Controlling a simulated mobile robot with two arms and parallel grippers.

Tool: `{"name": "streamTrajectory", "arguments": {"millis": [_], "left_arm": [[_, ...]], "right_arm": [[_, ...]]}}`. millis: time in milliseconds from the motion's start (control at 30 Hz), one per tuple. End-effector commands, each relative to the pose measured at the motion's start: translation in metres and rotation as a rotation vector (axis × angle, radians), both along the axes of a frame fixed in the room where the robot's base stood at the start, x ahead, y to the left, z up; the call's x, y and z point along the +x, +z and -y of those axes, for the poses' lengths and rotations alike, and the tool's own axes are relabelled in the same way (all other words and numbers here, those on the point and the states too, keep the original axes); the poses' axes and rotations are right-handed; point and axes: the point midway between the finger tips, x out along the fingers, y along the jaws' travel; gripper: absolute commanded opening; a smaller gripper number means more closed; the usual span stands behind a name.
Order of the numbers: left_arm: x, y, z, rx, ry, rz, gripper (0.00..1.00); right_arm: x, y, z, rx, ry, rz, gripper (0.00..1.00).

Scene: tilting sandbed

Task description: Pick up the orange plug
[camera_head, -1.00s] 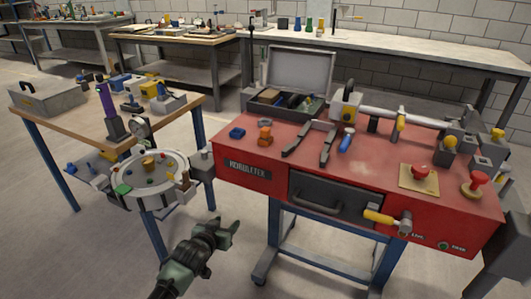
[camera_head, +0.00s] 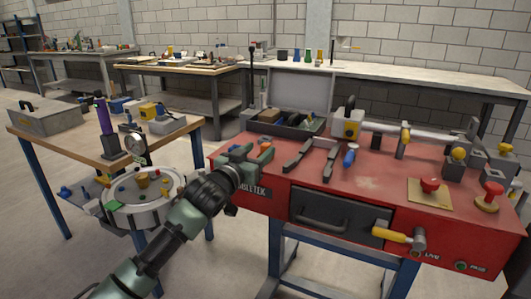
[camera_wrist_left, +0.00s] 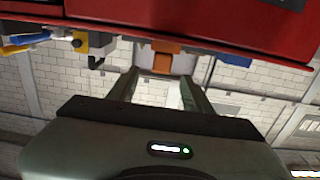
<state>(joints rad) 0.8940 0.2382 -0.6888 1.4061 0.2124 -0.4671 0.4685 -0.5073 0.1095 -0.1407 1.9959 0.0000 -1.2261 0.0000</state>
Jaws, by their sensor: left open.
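The orange plug (camera_wrist_left: 165,47) is a small blocky piece near the front left edge of the red workbench (camera_head: 372,183). In the head view, a bit of the plug (camera_head: 267,145) shows behind my left gripper (camera_head: 253,158), which hides most of it. In the left wrist view, the plug lies just beyond and between the two fingers of my left gripper (camera_wrist_left: 158,78). The fingers stand apart on either side, and I cannot see them touching it. My right gripper is not in view.
A blue block (camera_wrist_left: 234,60) lies beside the plug. An open toolbox (camera_head: 285,122) stands behind, and dark pliers-like tools (camera_head: 298,154) lie to the right with a blue-handled tool (camera_head: 349,157). A round tray (camera_head: 145,212) and wooden table (camera_head: 75,137) are at left.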

Motion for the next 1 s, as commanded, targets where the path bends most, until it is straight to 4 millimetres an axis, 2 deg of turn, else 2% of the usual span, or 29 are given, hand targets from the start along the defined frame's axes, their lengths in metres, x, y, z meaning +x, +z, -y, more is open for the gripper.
{"name": "streamTrajectory", "arguments": {"millis": [100,233,567,600,767,800,1000], "left_arm": [[0.016,-0.004,0.006,0.001,0.001,0.0,0.5],[0.028,-0.003,0.012,0.0,0.001,0.001,0.5],[0.033,-0.003,0.015,0.0,0.0,0.0,0.5],[0.033,-0.003,0.015,0.0,0.0,0.0,0.47],[0.033,-0.003,0.014,0.0,0.0,0.0,0.03],[0.033,-0.003,0.014,0.0,0.0,0.0,0.0],[0.033,-0.003,0.014,0.0,0.0,0.001,0.0]], "right_arm": [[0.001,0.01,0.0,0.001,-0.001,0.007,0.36],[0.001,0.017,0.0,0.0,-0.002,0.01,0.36],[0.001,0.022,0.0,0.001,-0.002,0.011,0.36],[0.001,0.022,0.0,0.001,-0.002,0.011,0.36],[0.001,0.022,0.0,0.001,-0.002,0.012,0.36],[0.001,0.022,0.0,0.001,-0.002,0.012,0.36],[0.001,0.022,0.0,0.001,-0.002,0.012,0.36]]}}
